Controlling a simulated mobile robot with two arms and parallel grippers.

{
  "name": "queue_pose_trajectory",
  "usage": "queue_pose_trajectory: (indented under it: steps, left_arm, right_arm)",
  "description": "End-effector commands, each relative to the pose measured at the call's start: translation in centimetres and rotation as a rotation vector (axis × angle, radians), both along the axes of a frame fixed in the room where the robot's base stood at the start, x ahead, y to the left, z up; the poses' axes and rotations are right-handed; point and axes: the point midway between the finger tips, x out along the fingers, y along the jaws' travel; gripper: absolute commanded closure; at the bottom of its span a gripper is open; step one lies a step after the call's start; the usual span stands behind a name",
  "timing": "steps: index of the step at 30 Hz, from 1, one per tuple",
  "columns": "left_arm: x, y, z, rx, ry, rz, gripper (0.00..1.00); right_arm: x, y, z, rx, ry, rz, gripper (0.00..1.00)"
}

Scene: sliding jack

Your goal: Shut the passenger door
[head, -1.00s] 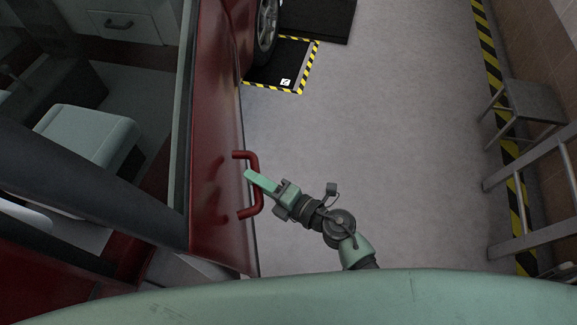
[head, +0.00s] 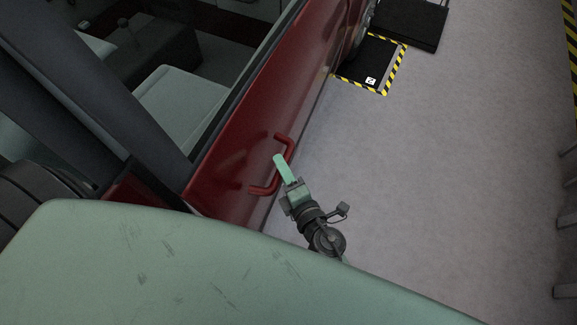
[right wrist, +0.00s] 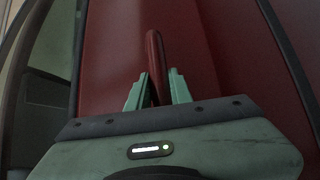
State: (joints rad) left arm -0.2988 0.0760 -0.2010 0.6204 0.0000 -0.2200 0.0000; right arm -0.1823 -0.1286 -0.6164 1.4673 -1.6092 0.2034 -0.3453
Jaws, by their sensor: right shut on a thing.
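The red passenger door (head: 245,125) runs diagonally across the head view, with its rear edge close to the dark car pillar (head: 125,110). Whether it is fully flush I cannot tell, as my own body hides the lower part. A red bar handle (head: 287,150) stands out from the door's outer face. My right gripper (head: 283,165) is at the middle of this handle, its green fingers around the bar. In the right wrist view the two fingers (right wrist: 158,88) sit on either side of the handle (right wrist: 154,55). My left gripper is in neither view.
Pale seats (head: 180,98) show inside the car. A black floor plate with yellow-black edging (head: 372,65) lies by the front wheel. Grey floor (head: 440,160) to the right is open. Metal legs of furniture (head: 567,215) show at the right edge.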

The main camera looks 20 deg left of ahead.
Motion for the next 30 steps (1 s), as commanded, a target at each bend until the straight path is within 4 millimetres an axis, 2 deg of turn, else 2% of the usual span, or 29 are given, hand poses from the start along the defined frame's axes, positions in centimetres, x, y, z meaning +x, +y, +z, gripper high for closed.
queue_pose_trajectory:
  steps: [12, 13, 15, 25, 30]
  left_arm:
    - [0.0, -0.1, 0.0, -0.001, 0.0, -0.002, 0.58]
    - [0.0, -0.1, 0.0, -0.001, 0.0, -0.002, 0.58]
    - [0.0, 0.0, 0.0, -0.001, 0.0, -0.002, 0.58]
    - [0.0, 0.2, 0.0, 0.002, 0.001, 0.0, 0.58]
    - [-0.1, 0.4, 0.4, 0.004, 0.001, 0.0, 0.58]
  right_arm:
    - [0.1, -0.1, -0.2, -0.004, 0.001, -0.007, 1.0]
    - [0.1, -0.1, -0.2, -0.004, 0.001, -0.007, 0.71]
    - [0.1, -0.1, -0.2, -0.004, 0.002, -0.007, 0.58]
    - [-0.1, -0.2, -0.1, -0.002, 0.001, -0.004, 0.58]
    - [-1.5, -1.8, 0.2, -0.004, 0.002, -0.005, 0.58]
